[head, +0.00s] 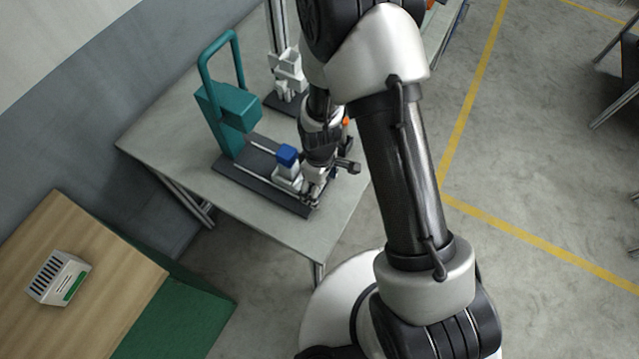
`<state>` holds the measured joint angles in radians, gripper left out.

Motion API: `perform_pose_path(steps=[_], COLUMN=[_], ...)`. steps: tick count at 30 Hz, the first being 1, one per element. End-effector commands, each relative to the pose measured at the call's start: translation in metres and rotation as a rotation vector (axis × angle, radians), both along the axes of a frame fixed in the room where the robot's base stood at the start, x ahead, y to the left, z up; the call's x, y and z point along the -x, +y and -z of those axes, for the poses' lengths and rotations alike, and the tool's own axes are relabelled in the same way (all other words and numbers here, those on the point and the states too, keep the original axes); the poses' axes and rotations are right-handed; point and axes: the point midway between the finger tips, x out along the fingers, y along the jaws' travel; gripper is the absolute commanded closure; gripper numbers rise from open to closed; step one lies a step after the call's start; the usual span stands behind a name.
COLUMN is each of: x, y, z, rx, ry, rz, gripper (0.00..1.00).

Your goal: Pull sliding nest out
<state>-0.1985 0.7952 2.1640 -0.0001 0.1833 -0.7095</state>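A teal press-like fixture (226,108) with a looped handle stands on a grey table. A dark base plate (262,186) with two light rails runs from it toward the table's front edge. The sliding nest (284,179), a light grey block, sits on the rails near their front end, apart from the teal head, with a blue block (287,155) on it. My gripper (313,199) points down at the front right of the nest, close to or touching it. Its fingertips are small and partly hidden, so I cannot tell whether they are closed on anything.
The grey table (165,140) has a second fixture with white parts (290,75) behind my arm. A wooden-topped bench (90,290) at lower left holds a white slotted box (58,277). Open floor with yellow lines lies to the right.

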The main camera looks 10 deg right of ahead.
Motion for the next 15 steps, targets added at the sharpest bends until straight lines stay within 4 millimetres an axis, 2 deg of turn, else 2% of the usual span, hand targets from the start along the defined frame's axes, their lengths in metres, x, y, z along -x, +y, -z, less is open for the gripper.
perform_pose_path(steps=[8,11,15], x=[-0.001,-0.002,-0.002], y=[0.0,0.0,0.0], z=[-0.002,-0.011,-0.037], rx=[0.0,-0.001,-0.002], ry=[-0.001,-0.003,-0.008], rz=[0.0,0.0,0.0], gripper=[0.24,0.24,0.24])
